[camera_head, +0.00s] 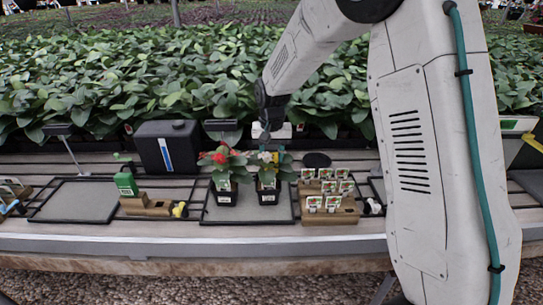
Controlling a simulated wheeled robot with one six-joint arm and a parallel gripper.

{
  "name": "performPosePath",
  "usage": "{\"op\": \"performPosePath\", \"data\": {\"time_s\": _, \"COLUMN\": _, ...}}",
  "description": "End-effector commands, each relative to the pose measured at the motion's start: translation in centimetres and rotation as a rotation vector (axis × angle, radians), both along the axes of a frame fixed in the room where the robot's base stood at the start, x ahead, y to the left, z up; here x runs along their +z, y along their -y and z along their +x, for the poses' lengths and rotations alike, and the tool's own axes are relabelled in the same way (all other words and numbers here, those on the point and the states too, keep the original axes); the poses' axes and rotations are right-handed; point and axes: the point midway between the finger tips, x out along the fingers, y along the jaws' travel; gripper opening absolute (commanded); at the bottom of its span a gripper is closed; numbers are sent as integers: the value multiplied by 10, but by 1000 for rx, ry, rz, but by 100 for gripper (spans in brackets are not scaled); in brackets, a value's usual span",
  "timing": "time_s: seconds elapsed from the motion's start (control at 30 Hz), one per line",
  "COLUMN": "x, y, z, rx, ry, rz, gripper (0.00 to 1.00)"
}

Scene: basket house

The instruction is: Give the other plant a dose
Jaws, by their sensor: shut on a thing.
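Two potted plants stand side by side on a grey tray (250,214). The left one has red flowers (221,157). The right one (268,180) has green leaves with small yellow and pale spots at its top, and a black pot with a white label. My gripper (270,143) is directly above the right plant, close to its top leaves. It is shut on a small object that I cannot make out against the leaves. A green bottle-like thing (125,182) stands on a brown wooden holder (145,206) to the left.
A black tank (168,146) with a blue stripe stands behind the holder. A wooden rack (331,210) of several labelled packets is right of the plants. An empty grey tray (80,200) lies at left. Dense leafy plants (150,70) fill the back.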

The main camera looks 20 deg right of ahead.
Motion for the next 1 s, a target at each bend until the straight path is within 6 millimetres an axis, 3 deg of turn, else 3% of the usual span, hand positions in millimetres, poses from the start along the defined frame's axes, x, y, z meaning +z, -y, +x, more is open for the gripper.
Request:
{"op": "performPosePath", "data": {"time_s": 0.4, "x": 1, "y": 0, "z": 0, "rx": 0, "ry": -2, "rz": 0, "gripper": 23}}
{"op": "performPosePath", "data": {"time_s": 1.0, "x": 49, "y": 0, "z": 0, "rx": 0, "ry": 0, "rz": 0, "gripper": 23}}
